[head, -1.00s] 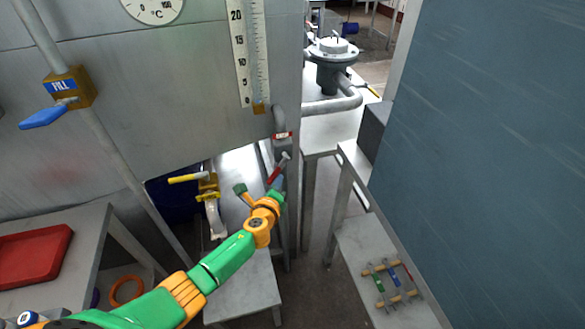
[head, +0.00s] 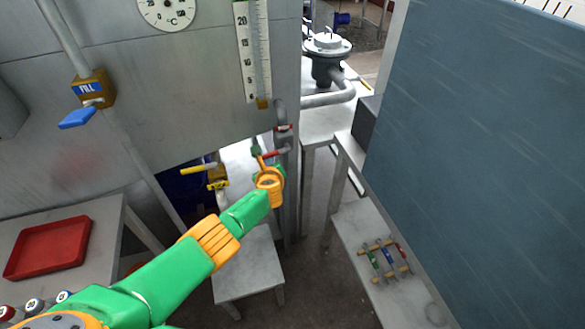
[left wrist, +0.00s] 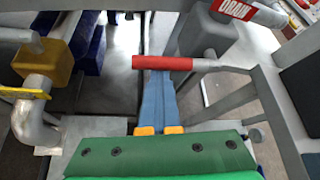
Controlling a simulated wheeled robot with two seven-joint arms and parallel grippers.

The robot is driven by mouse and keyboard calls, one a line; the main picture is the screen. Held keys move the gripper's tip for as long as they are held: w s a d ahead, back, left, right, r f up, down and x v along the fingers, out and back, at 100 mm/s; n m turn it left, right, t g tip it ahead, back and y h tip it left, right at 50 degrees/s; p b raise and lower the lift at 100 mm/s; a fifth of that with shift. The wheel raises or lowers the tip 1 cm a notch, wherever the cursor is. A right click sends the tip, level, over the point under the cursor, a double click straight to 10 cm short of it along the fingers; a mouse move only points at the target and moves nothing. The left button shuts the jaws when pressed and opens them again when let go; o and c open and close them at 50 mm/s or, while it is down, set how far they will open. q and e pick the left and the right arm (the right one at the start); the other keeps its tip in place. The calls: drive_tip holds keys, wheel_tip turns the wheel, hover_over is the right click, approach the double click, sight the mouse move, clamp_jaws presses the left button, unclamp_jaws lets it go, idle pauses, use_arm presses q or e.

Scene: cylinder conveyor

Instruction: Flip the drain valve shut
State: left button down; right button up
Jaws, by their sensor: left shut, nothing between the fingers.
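The drain valve is on a grey pipe under the tank, with a red label (head: 284,128) that reads DRAIN in the left wrist view (left wrist: 236,9). Its red lever (head: 269,154) points left, roughly level in the picture. In the left wrist view the lever (left wrist: 162,62) lies crosswise, its metal stem running right to the valve. My left gripper (left wrist: 158,77) is shut and empty. Its blue fingertips are right at the lever's lower edge; I cannot tell if they touch. In the head view the arm's wrist mostly hides the fingers. My right gripper is not in view.
A yellow-handled tap (head: 217,176) stands left of the drain valve. The blue FILL valve (head: 78,117) is on the tank's left. A red tray (head: 50,247) lies on the left table. A small rack (head: 385,260) sits on the right bench.

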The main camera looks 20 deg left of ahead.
use_arm(q)
drive_tip(key=shift+r, duration=0.45)
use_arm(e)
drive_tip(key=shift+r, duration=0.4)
